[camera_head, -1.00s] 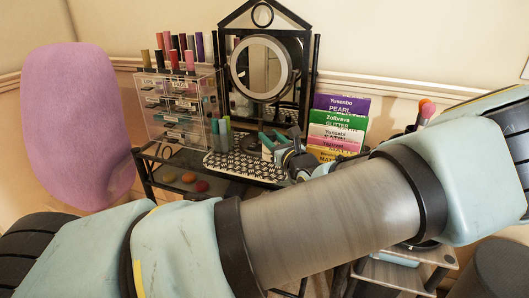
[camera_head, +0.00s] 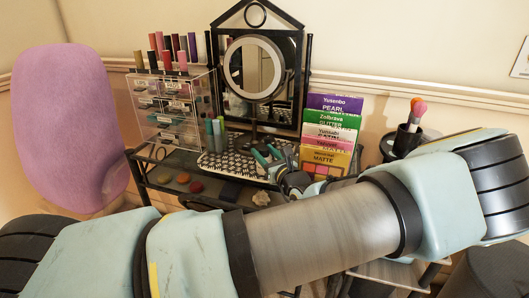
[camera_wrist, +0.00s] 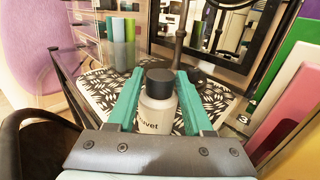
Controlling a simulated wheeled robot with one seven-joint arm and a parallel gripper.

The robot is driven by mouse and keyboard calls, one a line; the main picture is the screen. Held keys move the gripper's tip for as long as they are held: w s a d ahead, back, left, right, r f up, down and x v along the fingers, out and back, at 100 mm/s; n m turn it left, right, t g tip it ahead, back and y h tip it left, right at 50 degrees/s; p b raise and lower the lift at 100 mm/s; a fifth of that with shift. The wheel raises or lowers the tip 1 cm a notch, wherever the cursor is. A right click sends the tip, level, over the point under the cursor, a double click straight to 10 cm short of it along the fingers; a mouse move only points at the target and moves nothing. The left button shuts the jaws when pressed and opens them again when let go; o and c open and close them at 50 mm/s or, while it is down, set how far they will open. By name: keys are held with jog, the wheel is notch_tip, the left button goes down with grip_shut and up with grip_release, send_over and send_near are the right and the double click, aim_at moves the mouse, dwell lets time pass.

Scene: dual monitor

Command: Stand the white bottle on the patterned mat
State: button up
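The white bottle (camera_wrist: 158,115) has a dark cap and part of a label. It stands upright in the wrist view between the two teal fingers of my gripper (camera_wrist: 159,95). The fingers lie along both sides of it and appear closed on it. In the head view my gripper (camera_head: 270,154) is over the right end of the patterned mat (camera_head: 214,163), and the bottle is hardly visible there. The black-and-white mat (camera_wrist: 100,92) spreads behind and beside the bottle in the wrist view. The bottle's base is hidden by my gripper, so contact with the mat cannot be told.
A round mirror (camera_head: 255,68) stands behind the mat. Teal tubes (camera_head: 215,135) stand at the mat's back left, beside a clear drawer organizer (camera_head: 172,108). Colourful palettes (camera_head: 331,135) stand close on the right. A brush cup (camera_head: 406,140) is farther right.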

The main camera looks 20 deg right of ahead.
jog(key=shift+o, duration=1)
jog(key=shift+r, duration=0.1)
